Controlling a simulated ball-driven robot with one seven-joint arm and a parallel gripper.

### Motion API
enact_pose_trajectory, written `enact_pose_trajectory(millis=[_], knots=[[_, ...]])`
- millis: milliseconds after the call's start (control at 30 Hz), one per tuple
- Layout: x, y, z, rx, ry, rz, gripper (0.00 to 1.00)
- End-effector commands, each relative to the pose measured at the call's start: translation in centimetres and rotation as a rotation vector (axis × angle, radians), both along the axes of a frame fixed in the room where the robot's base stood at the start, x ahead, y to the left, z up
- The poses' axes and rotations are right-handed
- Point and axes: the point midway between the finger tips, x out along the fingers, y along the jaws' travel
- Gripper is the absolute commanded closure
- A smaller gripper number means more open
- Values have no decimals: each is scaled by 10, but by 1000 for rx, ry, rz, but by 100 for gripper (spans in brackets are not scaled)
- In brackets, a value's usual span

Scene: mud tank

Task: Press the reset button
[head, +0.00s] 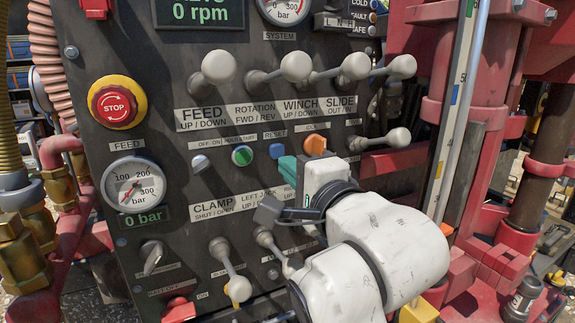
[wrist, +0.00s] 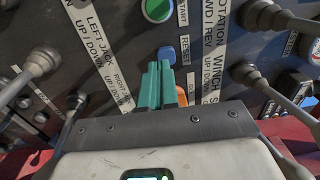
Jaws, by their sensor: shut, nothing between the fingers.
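The reset button (head: 277,150) is a small blue button on the dark control panel, with a RESET label above it. It also shows in the wrist view (wrist: 166,55), just beyond my fingertips. My gripper (head: 286,165) has teal fingers held together with nothing between them. In the head view its tips are just below the blue button. In the wrist view the gripper (wrist: 161,72) points at the button's lower edge. I cannot tell whether the tips touch it. My gripper's housing hides part of the panel below.
A green start button (head: 242,155) is left of the blue one, and an orange button (head: 315,145) is right, close to my fingers. Several levers with pale knobs (head: 296,67) stick out above and below. A red stop button (head: 115,105) is at the upper left.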

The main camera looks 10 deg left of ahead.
Motion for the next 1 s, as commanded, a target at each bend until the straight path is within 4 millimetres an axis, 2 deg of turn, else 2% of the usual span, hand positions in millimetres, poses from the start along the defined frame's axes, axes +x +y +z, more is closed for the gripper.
enact_pose_trajectory(millis=[67,267,700,1000], knots=[[-1,-3,-1,1,0,-1,100],[-20,-15,-4,1,0,-1,100],[-73,-51,-5,1,0,-1,100],[-83,-58,-4,0,1,-1,100]])
